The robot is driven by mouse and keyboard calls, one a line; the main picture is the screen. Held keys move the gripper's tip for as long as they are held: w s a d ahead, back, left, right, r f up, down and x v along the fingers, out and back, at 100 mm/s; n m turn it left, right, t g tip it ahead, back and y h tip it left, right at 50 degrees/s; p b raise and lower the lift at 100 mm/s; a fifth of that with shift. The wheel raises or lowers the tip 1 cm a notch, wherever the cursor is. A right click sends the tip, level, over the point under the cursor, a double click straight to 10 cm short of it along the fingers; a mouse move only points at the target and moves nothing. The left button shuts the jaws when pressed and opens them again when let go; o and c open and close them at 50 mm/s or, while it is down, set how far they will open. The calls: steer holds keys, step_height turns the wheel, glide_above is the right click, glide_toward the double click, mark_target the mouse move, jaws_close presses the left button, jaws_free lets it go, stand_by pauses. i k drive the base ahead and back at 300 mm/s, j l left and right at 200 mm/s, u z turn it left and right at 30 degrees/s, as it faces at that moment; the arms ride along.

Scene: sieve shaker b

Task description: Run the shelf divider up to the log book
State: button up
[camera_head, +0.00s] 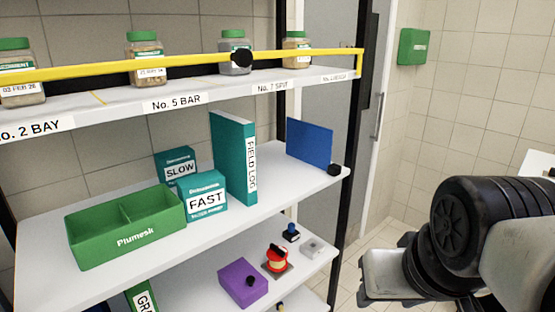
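The log book is a teal book labelled FIELD LOG (234,158), standing upright on the middle shelf. The shelf divider appears to be the blue upright plate (309,143) to its right, near the shelf's right end. A small black knob (334,169) sits at the plate's lower right corner. A gap of bare shelf lies between book and plate. My gripper (385,280) is at the lower right, in front of and apart from the shelf. Only part of it shows, and I cannot tell whether it is open or shut.
Left of the book are two teal boxes, SLOW (176,166) and FAST (203,195), and a green Plumesk tray (125,226). Jars stand behind a yellow bar (190,62) on the upper shelf. A purple box (242,282) and small items occupy the lower shelf. A black post (347,218) stands at the right.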

mark_target(310, 143)
steer(key=i+l, duration=0.25)
steer(key=i, duration=0.2)
steer(key=i+l, duration=0.25)
steer(key=i, duration=0.2)
